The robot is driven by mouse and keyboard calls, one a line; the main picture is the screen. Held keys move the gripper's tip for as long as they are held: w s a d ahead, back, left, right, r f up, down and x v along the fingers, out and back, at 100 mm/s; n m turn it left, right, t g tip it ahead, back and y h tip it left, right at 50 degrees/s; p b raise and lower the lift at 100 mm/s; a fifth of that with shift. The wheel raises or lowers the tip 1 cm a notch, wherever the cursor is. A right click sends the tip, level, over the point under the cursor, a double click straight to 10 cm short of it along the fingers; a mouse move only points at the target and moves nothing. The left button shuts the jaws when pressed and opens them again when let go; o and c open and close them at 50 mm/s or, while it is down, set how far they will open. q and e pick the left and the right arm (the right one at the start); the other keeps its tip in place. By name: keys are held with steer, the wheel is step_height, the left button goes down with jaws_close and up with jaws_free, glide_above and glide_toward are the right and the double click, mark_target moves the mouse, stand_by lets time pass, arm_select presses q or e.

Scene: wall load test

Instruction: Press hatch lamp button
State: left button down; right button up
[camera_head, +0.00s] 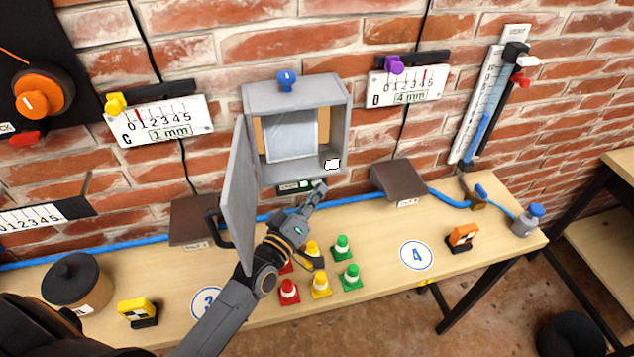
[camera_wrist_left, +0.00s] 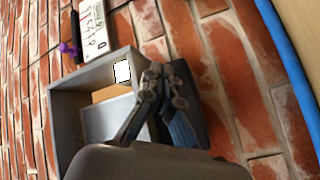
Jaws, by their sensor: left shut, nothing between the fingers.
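A grey wall box (camera_head: 340,125) has its hatch door (camera_head: 240,195) swung open to the left. A small bright white square (camera_head: 332,164), perhaps the lamp button, sits at the box's lower right inner corner. It also shows in the wrist view (camera_wrist_left: 122,71). A dark strip (camera_head: 290,188) with a small light-coloured patch is under the box. My left gripper (camera_head: 320,186) is shut and empty, its tips just below the box and the white square. In the wrist view its fingers (camera_wrist_left: 158,72) are beside the square; I cannot tell whether they touch anything. My right gripper is not in view.
Red, yellow and green cones (camera_head: 343,247) stand on the bench (camera_head: 380,290) below my left arm. The open door is close to that arm's left. A brown sloped block (camera_head: 398,178) stands right of the box. A blue hose (camera_head: 355,198) runs along the wall.

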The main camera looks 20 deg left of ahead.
arm_select(q)
steer(key=shift+s, duration=0.1)
steer(key=shift+s+d+p, duration=0.35)
steer(key=shift+s, duration=0.1)
steer(key=s+d+p, duration=0.2)
steer(key=s+d, duration=0.1)
steer(key=s, duration=0.2)
steer(key=shift+d, duration=0.2)
stand_by(0.4)
steer(key=shift+f, duration=0.1)
